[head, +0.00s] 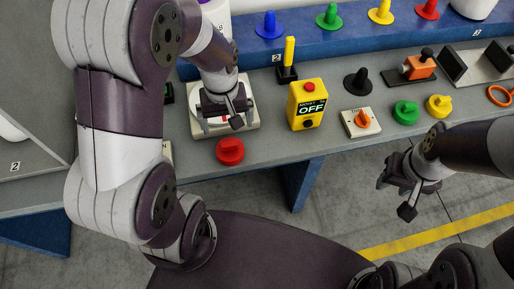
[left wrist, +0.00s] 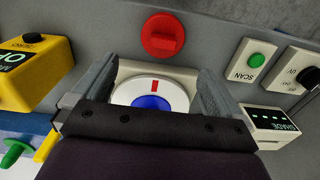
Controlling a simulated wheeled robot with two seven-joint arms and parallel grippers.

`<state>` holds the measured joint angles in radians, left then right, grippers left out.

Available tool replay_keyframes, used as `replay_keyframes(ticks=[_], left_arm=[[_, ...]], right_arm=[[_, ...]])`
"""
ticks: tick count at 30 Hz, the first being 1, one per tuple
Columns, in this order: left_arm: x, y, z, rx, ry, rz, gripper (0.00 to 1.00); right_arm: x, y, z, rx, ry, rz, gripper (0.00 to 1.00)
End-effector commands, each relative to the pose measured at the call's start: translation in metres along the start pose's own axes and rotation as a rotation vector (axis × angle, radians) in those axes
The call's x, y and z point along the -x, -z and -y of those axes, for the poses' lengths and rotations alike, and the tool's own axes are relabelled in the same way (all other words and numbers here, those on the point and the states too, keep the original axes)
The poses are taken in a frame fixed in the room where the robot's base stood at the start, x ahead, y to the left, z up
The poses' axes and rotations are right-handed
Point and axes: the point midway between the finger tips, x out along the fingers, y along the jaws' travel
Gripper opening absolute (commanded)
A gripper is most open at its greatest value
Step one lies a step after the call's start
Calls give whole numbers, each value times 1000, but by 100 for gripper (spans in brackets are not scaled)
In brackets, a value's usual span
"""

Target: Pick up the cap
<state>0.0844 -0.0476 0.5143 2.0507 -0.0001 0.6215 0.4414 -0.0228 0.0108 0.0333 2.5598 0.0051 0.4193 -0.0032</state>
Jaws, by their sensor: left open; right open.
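A red cap (head: 230,150) with a raised grip bar lies on the grey table near its front edge; it also shows in the left wrist view (left wrist: 163,36). Similar green (head: 405,112) and yellow (head: 439,105) caps lie further right. My left gripper (head: 226,112) is open above a pale square base (head: 196,129) just behind the red cap. In the left wrist view its fingers (left wrist: 155,70) are either side of a white disc (left wrist: 152,92) with a blue centre and red mark; contact cannot be told. My right gripper (head: 396,196) is open and empty, in front of the table edge.
A yellow OFF box (head: 307,104), an orange-knobbed timer box (head: 361,122) and a black cap (head: 357,82) stand to the right. A blue ledge (head: 345,38) with coloured pegs runs behind. In the left wrist view, a SCAN button box (left wrist: 254,61) is close to the right finger.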

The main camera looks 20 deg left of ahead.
Motion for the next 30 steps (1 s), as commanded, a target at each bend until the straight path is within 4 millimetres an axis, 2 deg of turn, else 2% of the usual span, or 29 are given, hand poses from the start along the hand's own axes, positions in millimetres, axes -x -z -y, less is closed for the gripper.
replay_keyframes(ticks=[9,14,19,22,28,29,30], left_arm=[[-64,-2,0,12,4,8,100],[-82,-2,-1,11,3,7,100],[-114,-1,-4,11,3,7,100],[-124,-1,-4,11,2,4,100],[-126,0,-4,11,1,2,100],[-126,0,-4,11,1,2,97],[-126,0,-4,11,1,2,84]], right_arm=[[-1,0,0,0,0,0,43],[1,0,0,0,0,0,43],[3,0,0,0,0,0,43],[3,0,0,0,0,0,43],[3,0,0,0,0,0,43],[3,0,0,0,0,0,43],[3,0,0,0,0,0,43]])
